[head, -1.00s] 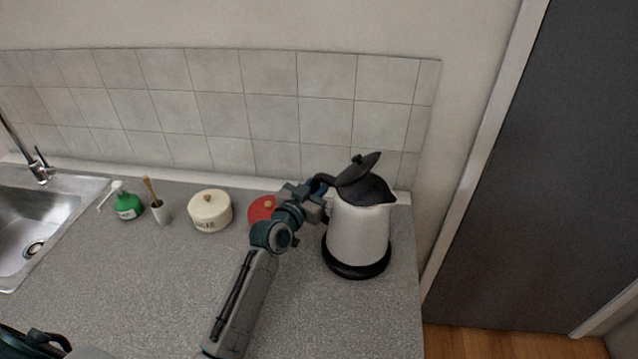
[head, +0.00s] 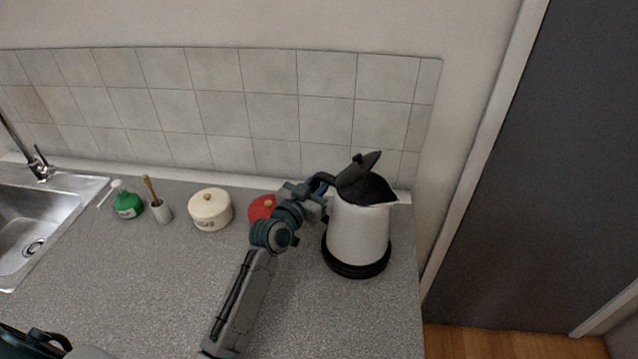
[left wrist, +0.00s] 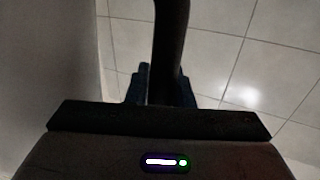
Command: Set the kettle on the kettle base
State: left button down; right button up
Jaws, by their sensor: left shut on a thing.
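The kettle (head: 358,235) is white-silver with a black top, its lid tilted open and its spout to the right. It stands upright over the black kettle base (head: 345,270) at the right end of the counter. I cannot tell if it is fully seated. My left gripper (head: 322,184) is shut on the kettle's black handle, at the kettle's upper left. In the left wrist view the dark handle (left wrist: 170,45) runs up from between the fingers (left wrist: 165,88). My right gripper is not in view.
A red item (head: 262,207) lies partly behind my left arm. The tiled wall is close behind. The front counter is clear.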

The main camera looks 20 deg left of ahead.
pick_arm(q)
jog(key=shift+f+b, duration=0.45)
jog(key=shift+b, duration=0.25)
dwell(0.7)
jog(key=c, duration=1.5)
grip_release()
jog(key=shift+c, duration=0.2)
jog(key=p+v, duration=0.1)
jog(key=v, duration=1)
jog(key=shift+p, duration=0.35)
jog(key=shift+s+f, duration=0.1)
jog(key=shift+f, duration=0.1)
